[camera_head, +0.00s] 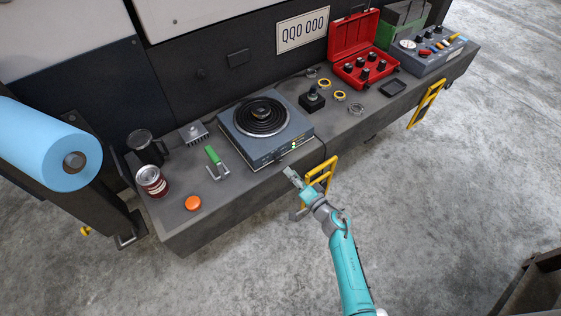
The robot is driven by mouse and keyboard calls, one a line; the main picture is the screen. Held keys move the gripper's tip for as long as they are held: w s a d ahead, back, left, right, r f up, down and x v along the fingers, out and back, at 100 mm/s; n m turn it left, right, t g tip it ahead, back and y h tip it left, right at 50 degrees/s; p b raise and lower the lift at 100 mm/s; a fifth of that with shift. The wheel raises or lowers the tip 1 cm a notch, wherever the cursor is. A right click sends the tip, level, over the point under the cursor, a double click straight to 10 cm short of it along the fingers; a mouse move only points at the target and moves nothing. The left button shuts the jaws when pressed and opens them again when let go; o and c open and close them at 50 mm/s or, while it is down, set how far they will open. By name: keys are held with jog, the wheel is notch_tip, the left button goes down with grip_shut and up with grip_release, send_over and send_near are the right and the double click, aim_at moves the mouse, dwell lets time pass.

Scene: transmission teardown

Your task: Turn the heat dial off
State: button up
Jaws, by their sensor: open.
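A blue-grey hot plate (233,137) with a black spiral coil stands on the dark bench. A dark round part (261,108) rests on the middle of the coil. The heat dial (278,157) appears as a small dark knob low on the hot plate's front face; its setting is too small to read. A small yellow-green light (294,146) shows to the right of it. My gripper (289,172) is open and empty, in front of the hot plate and close to the dial, apart from it as far as I can tell.
Left of the hot plate are a green-handled tool (212,155), an orange button (193,203), a can (151,182) and a dark mug (144,147). Right are a black joystick-like part (312,99), rings and a red case (352,38). A yellow handle (328,172) juts from the bench front beside my gripper.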

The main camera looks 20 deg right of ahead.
aim_at(279, 160)
jog(key=x, duration=0.7)
jog(key=shift+w, duration=0.1)
grip_shut()
